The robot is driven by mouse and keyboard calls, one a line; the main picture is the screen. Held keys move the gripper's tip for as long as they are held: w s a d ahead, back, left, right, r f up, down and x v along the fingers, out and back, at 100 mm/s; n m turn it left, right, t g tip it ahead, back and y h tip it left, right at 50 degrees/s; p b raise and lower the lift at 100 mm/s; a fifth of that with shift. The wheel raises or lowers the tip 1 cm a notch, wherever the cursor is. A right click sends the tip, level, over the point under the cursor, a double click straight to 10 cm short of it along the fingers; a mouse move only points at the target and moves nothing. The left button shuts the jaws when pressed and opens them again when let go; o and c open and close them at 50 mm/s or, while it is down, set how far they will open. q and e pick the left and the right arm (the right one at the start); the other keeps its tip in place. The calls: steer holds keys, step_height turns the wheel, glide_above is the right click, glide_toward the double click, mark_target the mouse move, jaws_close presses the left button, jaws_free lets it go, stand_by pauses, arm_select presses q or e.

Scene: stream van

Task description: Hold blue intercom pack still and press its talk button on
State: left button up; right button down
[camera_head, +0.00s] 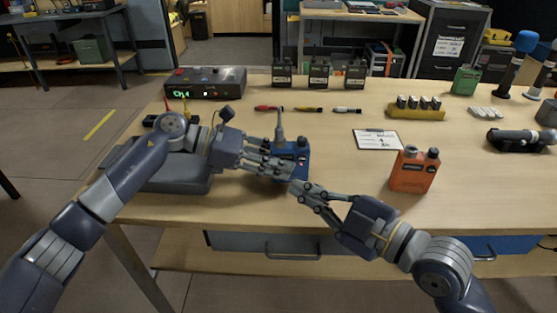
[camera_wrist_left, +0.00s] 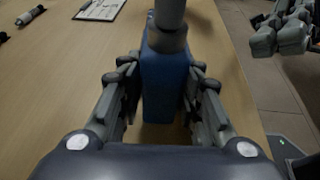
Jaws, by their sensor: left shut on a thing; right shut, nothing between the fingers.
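The blue intercom pack (camera_head: 300,160) stands upright near the front edge of the workbench, with a thick grey antenna on top. My left gripper (camera_head: 282,165) reaches it from the left and is shut on it. In the left wrist view the blue pack (camera_wrist_left: 165,85) sits between the two fingers of my left gripper (camera_wrist_left: 162,72). My right gripper (camera_head: 299,189) is shut and empty, its fingertips just in front of the pack's lower part; contact cannot be told. It also shows in the left wrist view (camera_wrist_left: 285,32). The talk button cannot be made out.
An orange pack (camera_head: 412,171) stands to the right, near a clipboard (camera_head: 377,139). Several black packs (camera_head: 318,73) stand at the back. A box with a green display (camera_head: 205,82) is back left.

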arm_select(q)
steer(key=o, duration=1.2)
